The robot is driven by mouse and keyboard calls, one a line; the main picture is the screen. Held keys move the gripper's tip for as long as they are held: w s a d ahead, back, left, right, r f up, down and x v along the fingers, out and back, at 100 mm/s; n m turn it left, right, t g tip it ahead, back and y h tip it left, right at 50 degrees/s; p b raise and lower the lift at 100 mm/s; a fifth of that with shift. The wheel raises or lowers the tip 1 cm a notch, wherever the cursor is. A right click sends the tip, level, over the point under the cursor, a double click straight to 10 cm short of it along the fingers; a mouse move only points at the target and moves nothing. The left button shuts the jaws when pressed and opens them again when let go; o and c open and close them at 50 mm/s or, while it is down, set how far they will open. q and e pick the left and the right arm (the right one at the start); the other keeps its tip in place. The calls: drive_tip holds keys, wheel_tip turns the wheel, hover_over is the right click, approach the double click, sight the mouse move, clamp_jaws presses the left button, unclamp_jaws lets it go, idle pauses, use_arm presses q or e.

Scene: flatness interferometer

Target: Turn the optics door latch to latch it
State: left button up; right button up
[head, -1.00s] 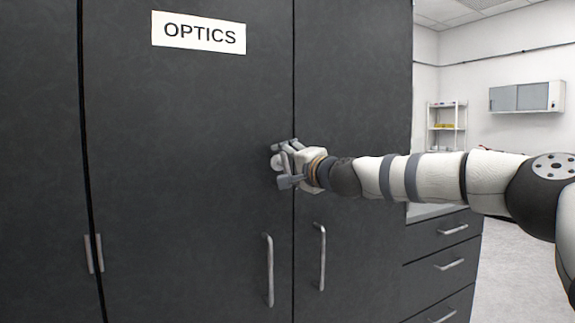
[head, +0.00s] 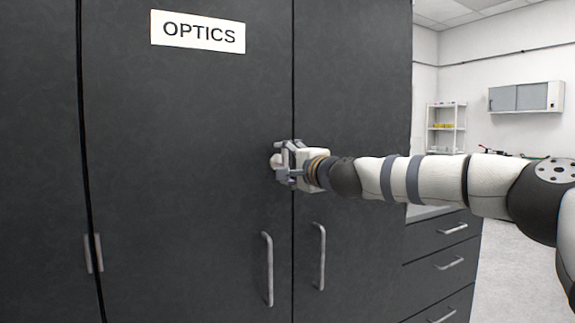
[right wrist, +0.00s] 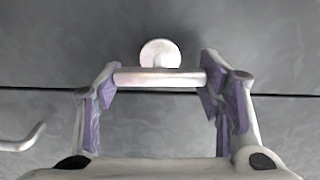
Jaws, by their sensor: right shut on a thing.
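The optics door (head: 190,120) is a dark grey cabinet door with a white OPTICS sign (head: 198,32); it looks closed. Its latch (head: 276,161) sits beside the door seam, partly hidden by my gripper in the head view. In the right wrist view the latch is a round pale hub with a metal bar (right wrist: 160,77); the bar lies about parallel to the seam. My right gripper (head: 284,161) is shut on the latch, with one finger at each end of the bar, as the right wrist view (right wrist: 160,84) shows. My left gripper is not in view.
Two upright pull handles (head: 268,269) (head: 321,257) hang below the latch, one on each side of the seam. Drawers (head: 436,264) stand to the right. Open floor (head: 505,275) and a wall shelf (head: 446,128) lie beyond.

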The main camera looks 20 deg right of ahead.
drive_tip(key=o, duration=1.1)
drive_tip(key=shift+a, duration=0.1)
drive_tip(key=shift+o, duration=0.2)
drive_tip(key=s+d, duration=0.1)
drive_tip(key=s, duration=1.1)
drive_tip(key=shift+d, duration=0.1)
